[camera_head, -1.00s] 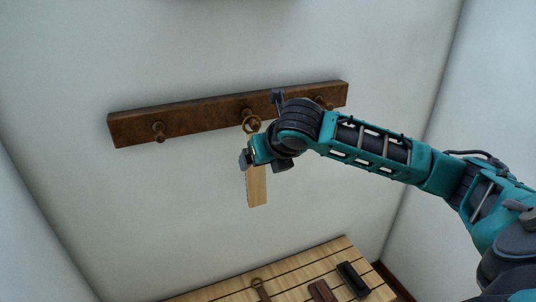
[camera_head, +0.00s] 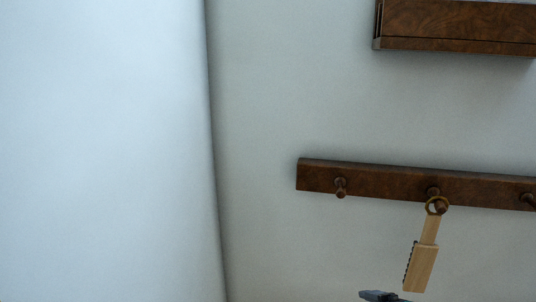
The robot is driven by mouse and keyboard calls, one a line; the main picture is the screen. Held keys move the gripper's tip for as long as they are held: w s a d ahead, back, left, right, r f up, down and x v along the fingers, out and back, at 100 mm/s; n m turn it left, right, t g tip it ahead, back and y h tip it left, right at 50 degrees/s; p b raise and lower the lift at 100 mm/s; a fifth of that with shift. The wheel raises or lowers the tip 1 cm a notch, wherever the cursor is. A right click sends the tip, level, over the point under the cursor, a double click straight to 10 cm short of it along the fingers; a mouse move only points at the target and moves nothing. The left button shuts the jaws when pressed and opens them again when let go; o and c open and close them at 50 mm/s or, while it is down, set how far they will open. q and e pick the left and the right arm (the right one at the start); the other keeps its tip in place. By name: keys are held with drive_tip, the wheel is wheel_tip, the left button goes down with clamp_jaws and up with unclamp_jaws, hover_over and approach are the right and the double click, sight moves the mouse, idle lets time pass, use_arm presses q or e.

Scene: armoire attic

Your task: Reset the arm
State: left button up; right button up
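The task line names no object. A light wooden brush (camera_head: 421,268) hangs by a ring (camera_head: 437,205) from the middle peg (camera_head: 433,191) of a dark wooden peg rail (camera_head: 385,184). It hangs slightly tilted, with dark bristles along its left edge. A small dark tip, seemingly part of my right gripper (camera_head: 380,296), shows at the bottom edge, below and left of the brush and apart from it. The rest of that gripper and its arm are out of frame, so its opening cannot be judged. My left gripper is not in view.
A dark wooden cabinet or shelf (camera_head: 455,25) juts from the wall at the upper right. The rail's left peg (camera_head: 340,187) and right peg (camera_head: 528,200) are bare. A wall corner runs down left of the rail. The wall between is clear.

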drive_tip(key=s+a+f+m+h, duration=0.1)
drive_tip(key=s+a+f+m, duration=0.2)
drive_tip(key=s+f+m, duration=1)
drive_tip(key=s+m, duration=0.2)
drive_tip(key=m, duration=0.2)
drive_tip(key=shift+f+t, duration=0.35)
drive_tip(key=shift+t, duration=0.05)
idle(0.3)
